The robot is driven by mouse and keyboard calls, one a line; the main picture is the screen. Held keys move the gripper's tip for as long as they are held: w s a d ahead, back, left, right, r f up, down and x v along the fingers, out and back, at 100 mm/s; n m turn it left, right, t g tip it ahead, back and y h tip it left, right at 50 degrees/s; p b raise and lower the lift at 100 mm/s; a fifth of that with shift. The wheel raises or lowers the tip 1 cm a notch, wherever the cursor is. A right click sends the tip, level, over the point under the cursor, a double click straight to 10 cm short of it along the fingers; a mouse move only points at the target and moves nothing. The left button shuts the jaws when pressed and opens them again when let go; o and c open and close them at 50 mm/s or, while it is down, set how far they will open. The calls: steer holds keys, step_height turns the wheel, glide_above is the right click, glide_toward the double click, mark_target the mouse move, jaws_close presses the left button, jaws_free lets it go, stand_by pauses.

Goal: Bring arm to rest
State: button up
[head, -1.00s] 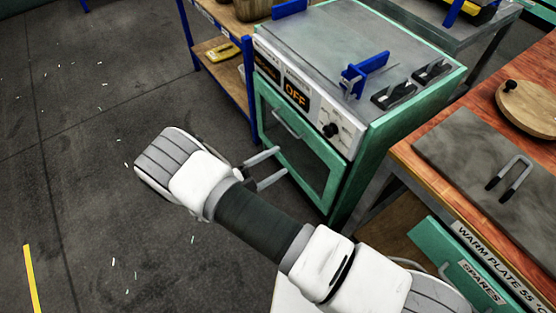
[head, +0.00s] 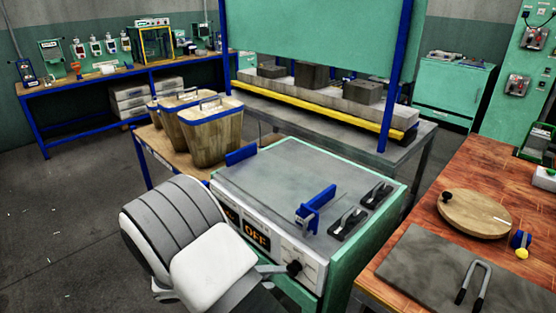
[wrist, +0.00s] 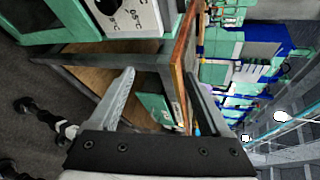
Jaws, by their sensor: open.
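My gripper (wrist: 160,73) shows in the wrist view with its two grey fingers spread apart and nothing between them. In the head view my arm is bent up in front of the green press oven, its white and grey links covering part of the oven's front. There a grey finger (head: 272,269) shows beside the black knob; I cannot tell whether it touches. The rest of the gripper is hidden behind my arm.
The green oven (head: 270,180), its display reading OFF, stands close ahead. A wooden bench (head: 510,205) with a grey plate (head: 440,275) and a round wooden lid (head: 474,214) is at right. Wooden bins (head: 212,138) stand behind. Floor at left (head: 60,220) is open.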

steer(key=s+d+r+m+g+y+p, duration=0.2)
steer(key=s+d+r+m+g+y, duration=0.15)
steer(key=d+r+m, duration=0.45)
steer(key=s+d+r+m+g+y+p, duration=0.2)
steer(key=s+d+r+m+y, duration=0.15)
steer(key=r+m, duration=0.8)
steer(key=s+d+r+m+t+y+p, duration=0.1)
steer(key=s+d+r+m+t+y, duration=0.1)
steer(key=s+r+m, duration=0.3)
steer(key=s+d+r+m+t+y+p, duration=0.2)
steer(key=r+m, duration=0.6)
steer(key=m, duration=0.5)
steer(key=s+d+t+y, duration=0.1)
steer(key=s+t+y, duration=0.1)
steer(key=shift+s+r+p, duration=0.25)
steer(key=shift+s+p, duration=0.05)
steer(key=shift+s, duration=0.1)
steer(key=shift+m, duration=0.25)
steer(key=c, duration=0.5)
steer(key=shift+d, duration=0.1)
